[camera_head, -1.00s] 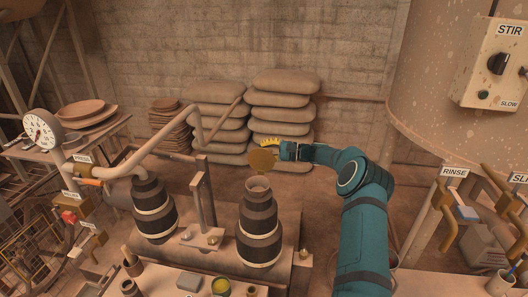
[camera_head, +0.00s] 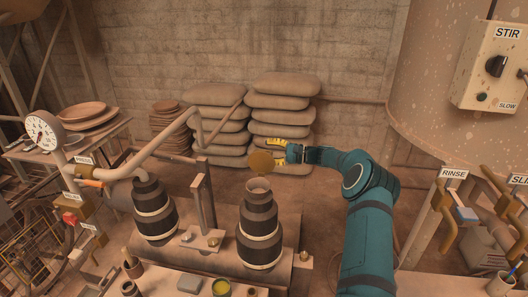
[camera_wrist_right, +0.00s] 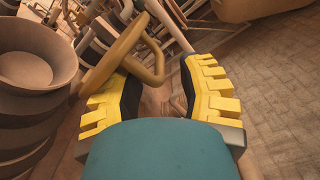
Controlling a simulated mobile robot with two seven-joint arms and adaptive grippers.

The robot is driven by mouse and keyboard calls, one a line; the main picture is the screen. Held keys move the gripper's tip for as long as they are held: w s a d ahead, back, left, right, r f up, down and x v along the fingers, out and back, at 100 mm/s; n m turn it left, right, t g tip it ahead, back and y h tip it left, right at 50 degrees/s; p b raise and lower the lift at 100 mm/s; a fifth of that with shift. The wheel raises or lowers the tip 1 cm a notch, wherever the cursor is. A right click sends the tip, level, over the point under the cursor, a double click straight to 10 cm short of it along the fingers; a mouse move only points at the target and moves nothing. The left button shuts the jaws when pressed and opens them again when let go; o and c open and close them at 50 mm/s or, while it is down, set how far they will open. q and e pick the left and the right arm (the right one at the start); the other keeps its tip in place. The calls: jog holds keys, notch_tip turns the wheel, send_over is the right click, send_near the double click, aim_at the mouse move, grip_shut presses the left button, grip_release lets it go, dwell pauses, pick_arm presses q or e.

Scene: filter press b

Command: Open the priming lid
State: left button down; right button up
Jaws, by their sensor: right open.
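The priming lid is a round brass disc (camera_head: 261,162) standing raised at the mouth of the right-hand dark barrel-shaped pump body (camera_head: 259,228). The pale open cup (camera_head: 258,187) on top of that body shows below the lid. In the right wrist view the cup (camera_wrist_right: 35,60) is at the left, and a brass bar with a loop (camera_wrist_right: 122,45), apparently the lid and its handle, lies by the left finger. My right gripper (camera_head: 277,156) has yellow fingers spread apart, just right of the lid, and looks empty. It also shows in the wrist view (camera_wrist_right: 160,80). My left gripper is not in view.
A second barrel-shaped body (camera_head: 154,208) stands to the left, with a pipe (camera_head: 150,150) leading to a gauge (camera_head: 42,132). A lever post (camera_head: 204,200) stands between the bodies. Stacked sacks (camera_head: 283,105) are behind. A table with small pots (camera_head: 221,287) is in front.

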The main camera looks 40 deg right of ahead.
jog(key=v, duration=1)
dwell(0.3)
